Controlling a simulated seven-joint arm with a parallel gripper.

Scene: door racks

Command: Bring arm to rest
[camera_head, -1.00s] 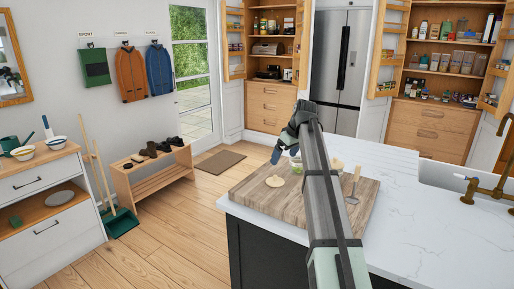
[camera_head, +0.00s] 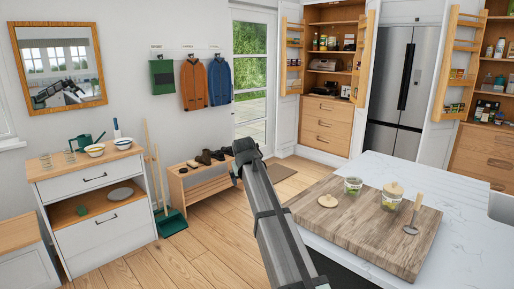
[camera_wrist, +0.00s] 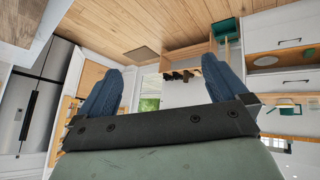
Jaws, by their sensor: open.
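My gripper (camera_wrist: 158,90) shows in the wrist view with its two blue fingers wide apart and nothing between them. In the head view my arm reaches forward from the bottom edge, and its end (camera_head: 245,152) is in the air left of the kitchen island, in front of the shoe bench in the picture. The fingers are hidden or too small to tell there. The wrist view appears upside down, with the wooden floor at the top.
A wooden board (camera_head: 365,234) on the white island (camera_head: 468,255) holds two jars, a round lid and a spatula. A white cabinet (camera_head: 95,208) with bowls stands left. A broom and a green dustpan (camera_head: 171,222) are beside it. Wooden floor (camera_head: 200,262) lies open between cabinet and island.

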